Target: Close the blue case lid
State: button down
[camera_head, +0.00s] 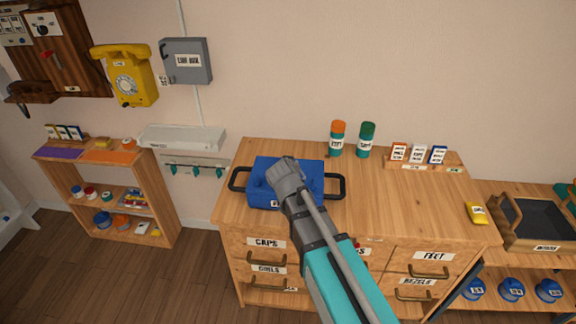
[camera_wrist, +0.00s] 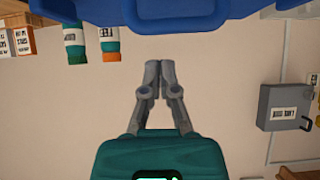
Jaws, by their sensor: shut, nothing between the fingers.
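The blue case (camera_head: 260,172) sits on the wooden cabinet top, with a black handle at each side. My arm hides part of its middle and front. Its blue top appears to lie flat, but I cannot tell whether the lid is fully shut. My gripper (camera_head: 285,168) is over the case in the head view; I cannot tell whether it touches it. In the wrist view, which looks upside down, my gripper (camera_wrist: 160,72) is shut with empty fingers together, and the blue case (camera_wrist: 185,10) spans the top edge, apart from the fingertips in the picture.
Two teal jars with orange (camera_head: 338,127) and green (camera_head: 367,128) lids stand behind the case. A wooden rack (camera_head: 410,166) of small boxes is to the right. A yellow item (camera_head: 477,213) lies near the right edge. The cabinet top (camera_head: 400,200) between is clear.

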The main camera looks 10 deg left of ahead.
jog(key=shift+s+a+f+b, duration=0.1)
jog(key=shift+s+f+b, duration=0.3)
jog(key=shift+f, duration=0.2)
jog(key=shift+s+a+f+b, duration=0.1)
jog(key=shift+s+f+b, duration=0.2)
jog(key=shift+f+b, duration=0.25)
jog(key=shift+s+d+f, duration=0.15)
jog(key=shift+s+f, duration=0.1)
jog(key=shift+s, duration=0.2)
jog(key=shift+b, duration=0.3)
jog(key=shift+r, duration=0.1)
